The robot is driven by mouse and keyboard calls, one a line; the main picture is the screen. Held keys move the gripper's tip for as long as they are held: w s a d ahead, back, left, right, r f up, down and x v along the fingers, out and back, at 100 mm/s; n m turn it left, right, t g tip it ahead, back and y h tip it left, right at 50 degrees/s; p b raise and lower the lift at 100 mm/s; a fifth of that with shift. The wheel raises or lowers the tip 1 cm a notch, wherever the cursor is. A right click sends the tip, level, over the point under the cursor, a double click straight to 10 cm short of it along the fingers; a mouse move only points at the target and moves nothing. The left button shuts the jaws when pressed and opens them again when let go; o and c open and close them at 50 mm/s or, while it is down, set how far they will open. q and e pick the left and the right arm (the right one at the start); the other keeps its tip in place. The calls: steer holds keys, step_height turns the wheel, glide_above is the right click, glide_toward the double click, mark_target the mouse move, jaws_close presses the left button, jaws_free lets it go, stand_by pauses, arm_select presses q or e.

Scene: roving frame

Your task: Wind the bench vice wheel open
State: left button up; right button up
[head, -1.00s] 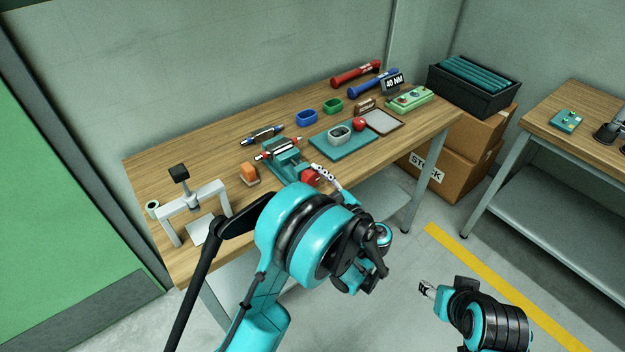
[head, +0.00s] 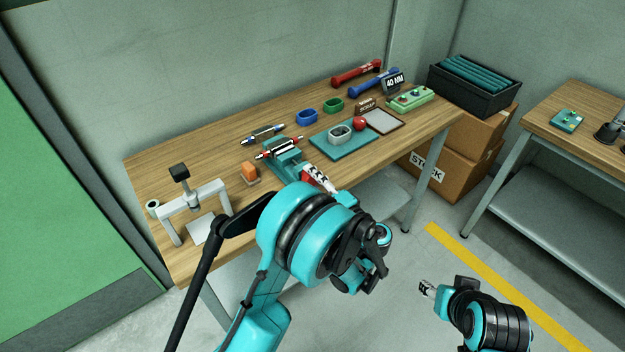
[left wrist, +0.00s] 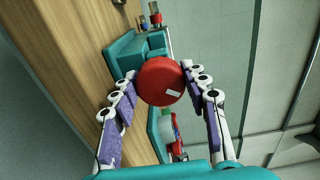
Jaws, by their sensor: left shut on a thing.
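The teal bench vice (head: 287,163) stands at the front edge of the wooden bench. A rod with red ends (head: 279,148) lies across its top. The red wheel (left wrist: 158,78) faces the left wrist camera, with a white mark low on its right side. My left gripper (left wrist: 163,90) is shut on the wheel, one finger on each side. In the head view my left gripper (head: 319,178) covers most of the wheel. My right gripper (head: 427,288) hangs over the floor away from the bench, too small to judge its opening.
A blue ring (head: 307,117) and a green ring (head: 332,105) stand behind.

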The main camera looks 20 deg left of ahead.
arm_select(q)
steer(key=n, duration=0.5)
steer(key=shift+f+n, duration=0.1)
steer(key=shift+n, duration=0.2)
steer(key=n, duration=1.2)
steer(key=shift+w+f+n, duration=0.1)
steer(key=shift+n, duration=0.2)
steer(key=n, duration=0.5)
steer(key=shift+d+n, duration=0.1)
steer(key=shift+n, duration=0.3)
steer(key=o, duration=1.2)
steer(key=shift+c, duration=0.2)
